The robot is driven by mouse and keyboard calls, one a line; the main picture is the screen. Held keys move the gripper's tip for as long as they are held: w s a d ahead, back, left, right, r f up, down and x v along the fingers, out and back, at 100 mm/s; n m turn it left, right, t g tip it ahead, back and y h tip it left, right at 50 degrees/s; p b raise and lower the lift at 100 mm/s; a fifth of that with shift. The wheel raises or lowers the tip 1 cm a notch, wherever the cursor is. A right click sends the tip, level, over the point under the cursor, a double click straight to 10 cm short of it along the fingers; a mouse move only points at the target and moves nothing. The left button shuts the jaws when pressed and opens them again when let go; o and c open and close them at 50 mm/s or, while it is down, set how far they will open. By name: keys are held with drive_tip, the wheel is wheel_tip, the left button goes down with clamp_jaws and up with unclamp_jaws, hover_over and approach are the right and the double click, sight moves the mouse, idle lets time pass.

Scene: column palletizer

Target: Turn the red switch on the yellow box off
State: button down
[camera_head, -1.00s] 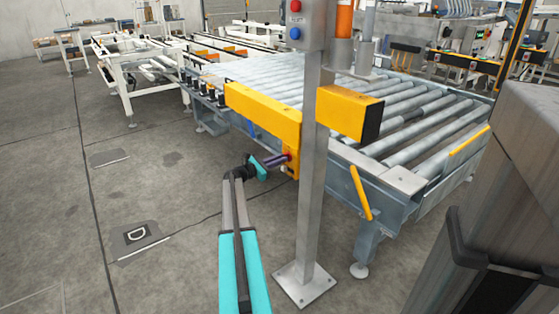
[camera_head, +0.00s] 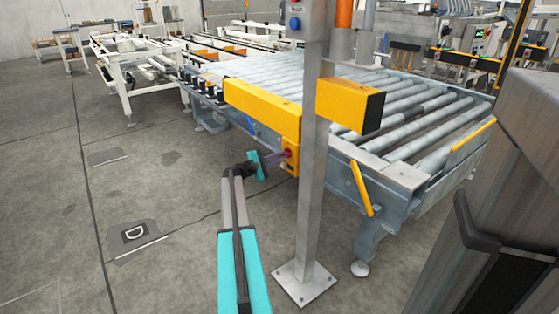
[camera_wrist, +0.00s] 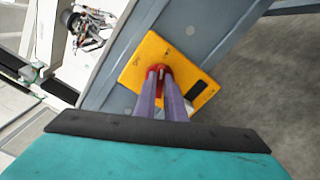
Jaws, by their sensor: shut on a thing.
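The yellow box (camera_wrist: 137,75) is fixed to the grey side frame of the roller conveyor and looks tilted in the wrist view. The red switch (camera_wrist: 159,69) is a round knob at the middle of the box. My gripper (camera_wrist: 162,80) has its two purple fingers shut on the switch, and their tips hide part of it. In the head view my gripper (camera_head: 282,156) reaches the box (camera_head: 290,168) from the left, just beside the grey post. The red switch (camera_head: 288,154) shows there as a small red spot. Small markings on the box are too blurred to read.
A grey upright post (camera_head: 311,180) with a base plate stands close to the right of my arm. A long yellow beam (camera_head: 262,108) lies above the box. The roller conveyor (camera_head: 400,120) extends behind. Open floor (camera_head: 150,200) lies to the left.

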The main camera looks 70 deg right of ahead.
drive_tip(key=shift+w+d+m+b, duration=0.15)
drive_tip(key=shift+m+b, duration=1.5)
drive_tip(key=shift+m, duration=1.15)
drive_tip(key=c, duration=1.8)
unclamp_jaws()
drive_tip(key=shift+f, duration=0.1)
drive_tip(key=shift+c, duration=0.2)
drive_tip(key=p+v, duration=0.4)
drive_tip(key=v, duration=1)
